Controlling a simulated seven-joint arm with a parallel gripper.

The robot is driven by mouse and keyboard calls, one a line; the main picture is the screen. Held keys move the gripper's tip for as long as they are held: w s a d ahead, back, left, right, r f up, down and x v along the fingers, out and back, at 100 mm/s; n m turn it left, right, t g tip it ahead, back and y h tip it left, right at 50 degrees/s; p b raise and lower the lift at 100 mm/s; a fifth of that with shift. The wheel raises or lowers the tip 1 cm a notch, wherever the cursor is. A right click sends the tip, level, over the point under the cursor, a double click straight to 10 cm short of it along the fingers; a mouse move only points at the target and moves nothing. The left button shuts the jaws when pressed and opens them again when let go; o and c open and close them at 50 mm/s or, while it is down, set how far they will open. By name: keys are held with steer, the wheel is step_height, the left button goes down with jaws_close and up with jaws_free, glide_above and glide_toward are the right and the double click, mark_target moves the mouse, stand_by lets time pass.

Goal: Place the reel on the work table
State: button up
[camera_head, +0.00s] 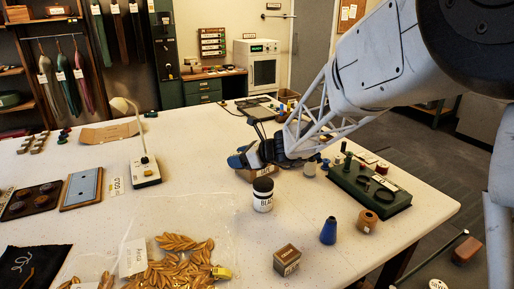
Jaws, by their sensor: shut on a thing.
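My gripper (240,159) reaches in from the upper right, low over the middle of the white work table (205,212). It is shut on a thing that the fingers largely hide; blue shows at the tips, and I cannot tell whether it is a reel. A tan, spool-like reel (367,221) stands upright at the table's right side, apart from my gripper.
A black-labelled jar (263,197), a blue cone (328,232) and a small brown box (287,261) stand nearby. A green tray (372,190) is to the right. Gold leaves (175,262) and a lamp (145,170) are to the left. Bare table lies left of the jar.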

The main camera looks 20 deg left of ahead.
steer(key=w+d+m+t, duration=0.1)
steer(key=w+d, duration=0.3)
steer(key=d, duration=0.3)
steer(key=w+d+m+t, duration=0.1)
steer(key=w+d+t, duration=0.1)
steer(key=w+d, duration=0.35)
steer(key=m+t+h, duration=0.1)
steer(key=m+t, duration=0.1)
glide_above(324, 197)
steer(key=shift+f, duration=2.5)
steer(key=shift+f, duration=3.15)
steer(key=shift+f, duration=1.85)
steer(key=shift+f, duration=0.1)
